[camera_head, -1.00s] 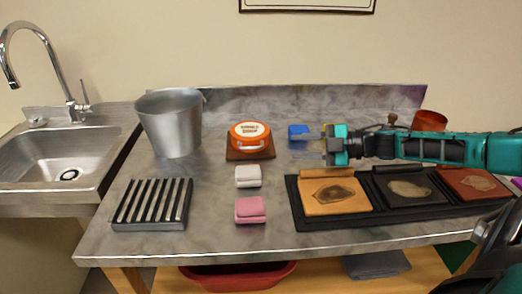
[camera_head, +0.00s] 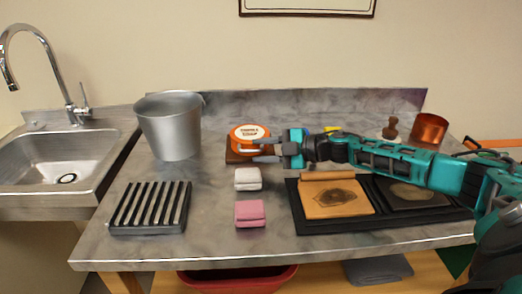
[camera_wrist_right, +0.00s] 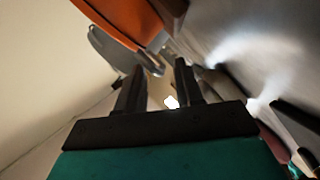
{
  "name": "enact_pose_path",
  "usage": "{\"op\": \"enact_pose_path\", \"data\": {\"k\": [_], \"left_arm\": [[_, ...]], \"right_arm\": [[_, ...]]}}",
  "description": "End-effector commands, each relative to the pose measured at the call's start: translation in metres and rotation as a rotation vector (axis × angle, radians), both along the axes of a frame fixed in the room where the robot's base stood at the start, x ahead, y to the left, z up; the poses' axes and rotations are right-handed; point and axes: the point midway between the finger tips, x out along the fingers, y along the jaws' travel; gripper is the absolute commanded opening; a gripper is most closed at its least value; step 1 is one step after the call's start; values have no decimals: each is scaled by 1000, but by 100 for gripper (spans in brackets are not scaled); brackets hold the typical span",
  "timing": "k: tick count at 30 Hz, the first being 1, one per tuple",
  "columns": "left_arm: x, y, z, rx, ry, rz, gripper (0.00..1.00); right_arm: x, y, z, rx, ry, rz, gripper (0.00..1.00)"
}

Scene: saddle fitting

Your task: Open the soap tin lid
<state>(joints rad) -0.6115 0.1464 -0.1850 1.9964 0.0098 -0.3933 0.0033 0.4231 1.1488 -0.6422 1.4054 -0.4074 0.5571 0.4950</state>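The orange soap tin (camera_head: 250,131) with a white label on its lid sits on a brown board (camera_head: 236,157) towards the back of the table, its lid closed. A pale metal handle or latch runs along its front. My right gripper (camera_head: 264,150) reaches in from the right, its fingers at the tin's front right. In the right wrist view the tin's orange side (camera_wrist_right: 125,18) is at the top, and the two dark fingers (camera_wrist_right: 158,85) stand apart near the metal latch (camera_wrist_right: 150,62). I cannot tell whether they touch it. My left gripper is not in view.
A metal bucket (camera_head: 171,130) stands left of the tin. A slatted rack (camera_head: 150,207), a white sponge (camera_head: 248,179) and a pink sponge (camera_head: 249,213) lie in front. A black tray (camera_head: 305,222) with leather pieces is at right. A copper cup (camera_head: 430,128) stands behind it.

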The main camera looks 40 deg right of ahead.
Motion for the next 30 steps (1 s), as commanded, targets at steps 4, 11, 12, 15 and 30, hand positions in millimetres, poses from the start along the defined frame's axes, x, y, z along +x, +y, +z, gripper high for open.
{"op": "enact_pose_path", "data": {"k": [4,11,12,15,30], "left_arm": [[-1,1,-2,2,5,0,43],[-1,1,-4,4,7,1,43],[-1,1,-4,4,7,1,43],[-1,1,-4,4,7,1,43],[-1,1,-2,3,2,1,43]], "right_arm": [[5,4,-1,1,1,0,36],[5,4,-2,0,1,0,36],[5,4,-2,0,1,0,36],[5,4,-2,0,1,1,26],[4,5,-4,0,6,3,0]]}}
